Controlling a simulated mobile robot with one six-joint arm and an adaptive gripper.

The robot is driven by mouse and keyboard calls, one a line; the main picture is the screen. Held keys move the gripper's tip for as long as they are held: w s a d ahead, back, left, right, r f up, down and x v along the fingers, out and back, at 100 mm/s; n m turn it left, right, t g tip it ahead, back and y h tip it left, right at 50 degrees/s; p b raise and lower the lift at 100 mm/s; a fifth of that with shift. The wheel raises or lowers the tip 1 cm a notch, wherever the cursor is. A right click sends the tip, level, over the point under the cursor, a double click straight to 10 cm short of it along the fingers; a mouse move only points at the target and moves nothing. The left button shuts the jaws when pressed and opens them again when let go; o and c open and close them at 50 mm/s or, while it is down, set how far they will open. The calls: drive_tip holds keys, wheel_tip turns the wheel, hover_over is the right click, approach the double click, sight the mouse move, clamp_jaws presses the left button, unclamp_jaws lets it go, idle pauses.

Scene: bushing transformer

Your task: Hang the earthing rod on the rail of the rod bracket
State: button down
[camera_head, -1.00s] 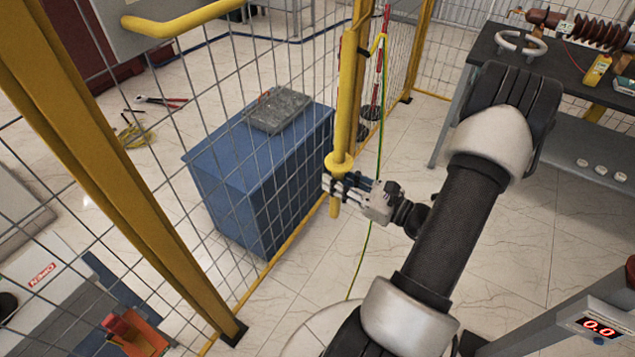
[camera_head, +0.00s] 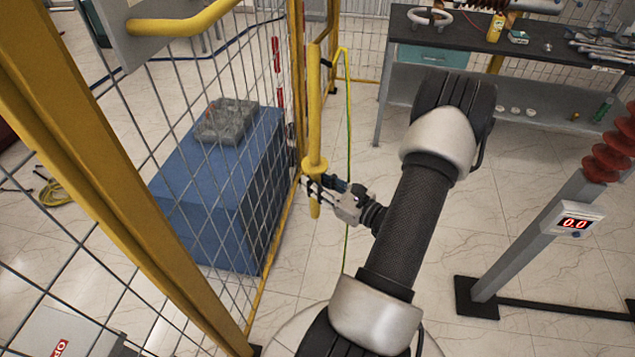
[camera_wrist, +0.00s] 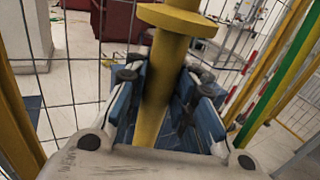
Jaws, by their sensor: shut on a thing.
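The earthing rod (camera_head: 315,110) is a long yellow rod with a flange low down, and it stands nearly upright in front of the mesh fence. My gripper (camera_head: 316,187) is shut around the rod's grip just below the flange. In the wrist view the blue-padded fingers (camera_wrist: 155,95) sit on both sides of the yellow rod (camera_wrist: 166,70). A green-yellow cable (camera_head: 348,130) runs from the rod's hooked top and hangs down to its right. A yellow bent bar (camera_head: 190,22) on a grey plate is at the upper left; I cannot tell whether it is the bracket's rail.
Mesh fencing (camera_head: 215,160) with yellow posts (camera_head: 120,190) stands left of the rod. A blue box (camera_head: 205,195) is behind the mesh. A dark workbench (camera_head: 480,40) is at the back right, and a stand with a red display (camera_head: 575,222) is at the right. Open floor lies between.

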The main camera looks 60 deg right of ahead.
drive_tip(key=shift+w+a, duration=1.5)
drive_tip(key=shift+w, duration=2)
drive_tip(key=shift+w+a, duration=1.5)
drive_tip(key=shift+w, duration=1.95)
drive_tip(key=shift+s+d+f+b, duration=0.1)
drive_tip(key=shift+f+b, duration=1.5)
drive_tip(key=shift+f, duration=0.55)
drive_tip(key=c, duration=1.3)
unclamp_jaws()
drive_tip(key=s, duration=0.8)
drive_tip(key=s+a, duration=0.1)
drive_tip(key=s, duration=0.3)
